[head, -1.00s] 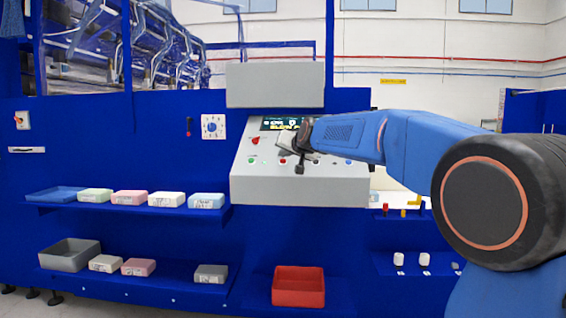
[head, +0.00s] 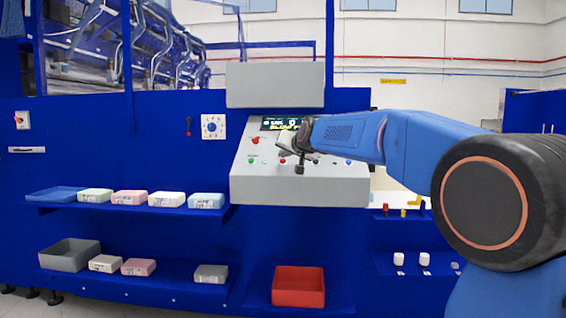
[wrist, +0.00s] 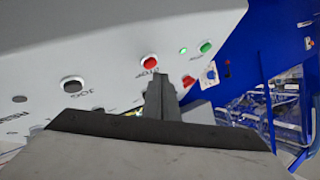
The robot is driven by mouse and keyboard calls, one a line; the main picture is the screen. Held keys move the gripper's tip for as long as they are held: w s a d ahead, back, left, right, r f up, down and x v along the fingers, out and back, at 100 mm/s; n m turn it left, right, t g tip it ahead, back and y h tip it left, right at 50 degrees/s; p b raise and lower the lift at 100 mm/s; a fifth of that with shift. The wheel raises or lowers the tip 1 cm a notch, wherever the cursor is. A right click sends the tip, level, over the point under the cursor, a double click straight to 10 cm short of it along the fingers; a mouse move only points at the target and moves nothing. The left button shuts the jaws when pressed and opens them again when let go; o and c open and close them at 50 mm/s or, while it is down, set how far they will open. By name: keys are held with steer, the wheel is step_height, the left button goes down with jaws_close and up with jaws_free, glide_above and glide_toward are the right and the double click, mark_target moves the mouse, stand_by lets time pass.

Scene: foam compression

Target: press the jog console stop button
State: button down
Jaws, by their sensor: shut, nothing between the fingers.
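The jog console (head: 300,190) is a grey box with a sloped button face on the blue wall. Its stop button is a small red one (wrist: 149,62) with a label partly covered by my fingers; it also shows in the head view (head: 281,160), left of my gripper. My gripper (head: 300,168) is shut and empty in front of the console face. In the wrist view its fingertips (wrist: 158,80) appear just below the stop button, over its label. They do not cover the button, and I cannot tell how far they are from the panel.
A black button (wrist: 72,85) and a green button (wrist: 206,47) flank the stop button. A larger red button (head: 255,141) sits higher on the face, near the display (head: 284,124). Shelves with foam blocks (head: 166,199) and a red bin (head: 298,287) are lower down.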

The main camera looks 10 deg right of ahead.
steer(key=shift+w+f, duration=0.25)
steer(key=shift+f, duration=0.1)
steer(key=shift+w+d+f, duration=0.15)
steer(key=shift+w+f, duration=0.05)
steer(key=shift+f, duration=0.2)
stand_by(1.3)
steer(key=shift+r, duration=0.1)
steer(key=shift+s+r, duration=0.4)
steer(key=shift+r, duration=0.25)
steer(key=shift+s+a+r, duration=0.2)
steer(key=shift+s+r, duration=0.2)
steer(key=shift+r, duration=0.3)
steer(key=shift+s+a+r, duration=0.15)
steer(key=shift+s+r, duration=0.3)
steer(key=shift+r, duration=0.3)
steer(key=shift+s+a+r, duration=0.2)
steer(key=shift+s+r, duration=0.2)
steer(key=shift+r, duration=0.3)
